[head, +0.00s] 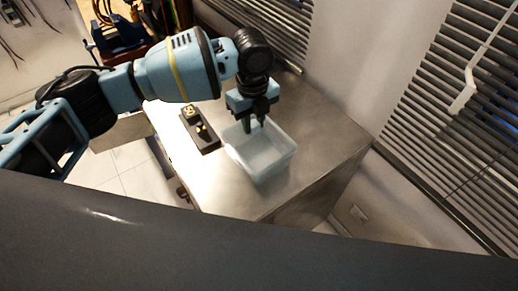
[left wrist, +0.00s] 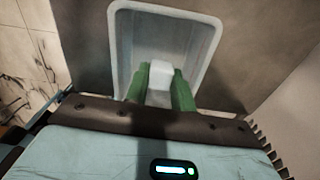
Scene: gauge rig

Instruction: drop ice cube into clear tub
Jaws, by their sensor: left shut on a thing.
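The clear tub (head: 270,165) stands on the metal table, its open top facing up. It also shows in the left wrist view (left wrist: 203,38), beyond my fingers. My left gripper (head: 253,124) points down over the tub's back part. In the left wrist view its green fingers (left wrist: 160,88) are shut on the ice cube (left wrist: 160,76), a small whitish block between the tips. The cube does not show clearly in the head view. How high the fingertips are above the tub floor is hard to tell. My right gripper is not in view.
A dark tray (head: 205,142) with small yellowish items lies left of the tub. The metal table (head: 325,150) is bare to the right. Slatted blinds (head: 450,110) and a pale wall stand behind the table.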

